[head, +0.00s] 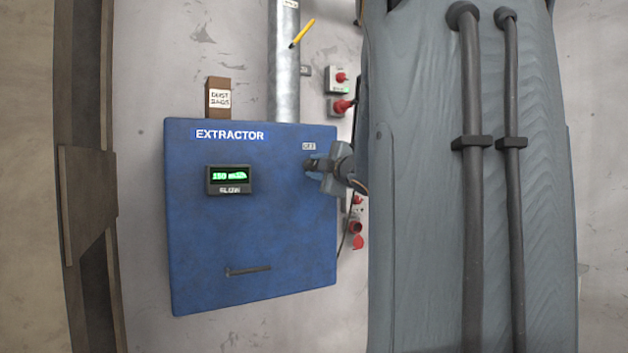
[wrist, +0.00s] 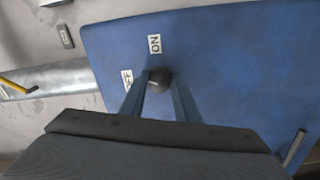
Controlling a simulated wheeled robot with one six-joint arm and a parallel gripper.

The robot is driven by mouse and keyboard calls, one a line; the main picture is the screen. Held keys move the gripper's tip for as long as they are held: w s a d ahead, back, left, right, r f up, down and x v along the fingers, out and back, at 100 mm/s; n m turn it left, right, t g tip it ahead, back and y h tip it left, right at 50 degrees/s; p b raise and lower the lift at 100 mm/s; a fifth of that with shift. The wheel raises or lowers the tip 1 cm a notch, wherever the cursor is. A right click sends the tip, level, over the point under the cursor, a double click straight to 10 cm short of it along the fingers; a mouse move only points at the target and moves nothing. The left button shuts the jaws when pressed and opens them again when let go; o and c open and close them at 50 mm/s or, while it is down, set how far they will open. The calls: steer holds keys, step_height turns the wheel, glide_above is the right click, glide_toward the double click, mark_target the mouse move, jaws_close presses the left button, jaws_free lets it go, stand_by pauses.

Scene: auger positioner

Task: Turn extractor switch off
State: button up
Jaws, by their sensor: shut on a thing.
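The blue extractor box (head: 245,235) hangs on the wall in the head view and fills much of the wrist view (wrist: 230,60). Its switch has a dark round knob (wrist: 160,76), seen in the wrist view. An ON label (wrist: 154,44) and a partly hidden OFF label (wrist: 127,78) sit beside it; the OFF label also shows in the head view (head: 309,146). My gripper (wrist: 160,90) is shut on the switch knob, one finger on each side. In the head view my gripper (head: 316,168) is at the box's right side and hides most of the switch.
A green-lit display (head: 229,178) and a handle (head: 248,270) are on the box front. A brown dust bags box (head: 218,98) stands on top. Red-knobbed wall controls (head: 340,78) are behind my arm.

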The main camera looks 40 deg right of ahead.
steer(key=n+b, duration=0.4)
steer(key=n, duration=0.1)
steer(key=shift+r, duration=0.3)
stand_by(0.5)
steer(key=o, duration=1)
steer(key=shift+f, duration=0.2)
steer(key=shift+s, duration=0.35)
steer(key=b+v, duration=0.1)
steer(key=v, duration=0.6)
